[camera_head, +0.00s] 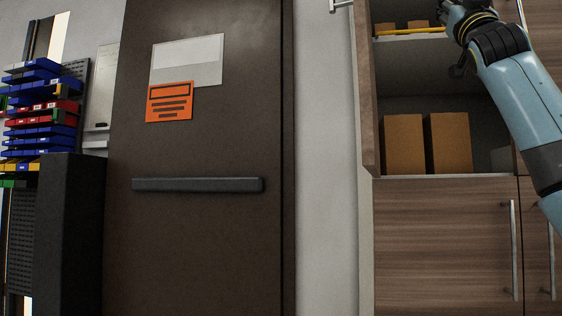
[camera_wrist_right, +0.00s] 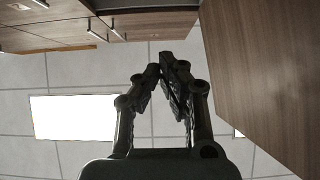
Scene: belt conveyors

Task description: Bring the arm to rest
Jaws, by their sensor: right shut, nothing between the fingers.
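My right arm (camera_head: 522,95) comes in from the right edge in the head view and is raised in front of an open shelf unit. Its wrist end reaches the top edge of that view, so the gripper cannot be made out clearly there. In the right wrist view my right gripper (camera_wrist_right: 165,75) points upward, its dark fingers together with nothing between them. Ceiling panels show behind it. My left arm and gripper are not in view.
The shelf unit (camera_head: 368,110) holds cardboard boxes (camera_head: 403,144) and has wooden doors (camera_head: 440,245) below. A dark door (camera_head: 205,240) with a push bar stands left of it. Racks of coloured bins (camera_head: 45,110) are at far left. A wood panel (camera_wrist_right: 265,70) is close beside the right gripper.

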